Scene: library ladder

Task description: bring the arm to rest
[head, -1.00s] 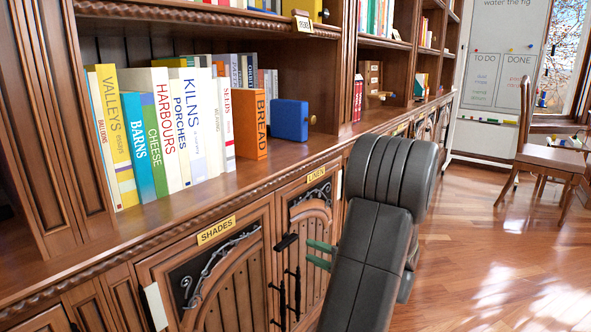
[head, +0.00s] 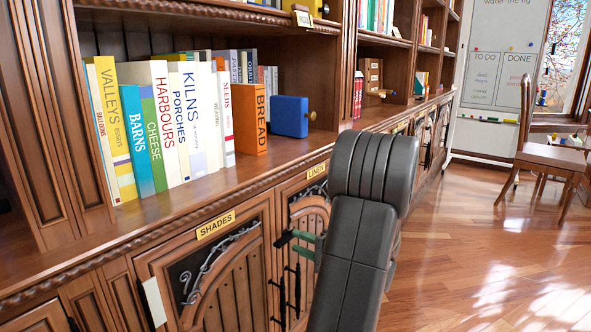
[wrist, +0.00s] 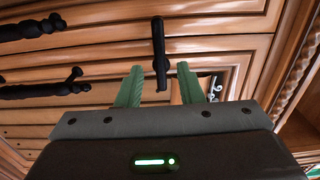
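My gripper (head: 303,247) shows two green fingers in front of the lower cabinet doors, beside my dark arm. In the wrist view the fingers (wrist: 160,85) stand apart, open. In the head view a black handle (head: 284,239) sticks out just left of the fingers.
The SHADES door (head: 212,270) has upright black handles (head: 282,295) beside it. Books and a blue box (head: 290,116) stand on the shelf above. Open wooden floor (head: 480,250) lies to the right, with a chair (head: 545,155) and whiteboard (head: 490,80) beyond.

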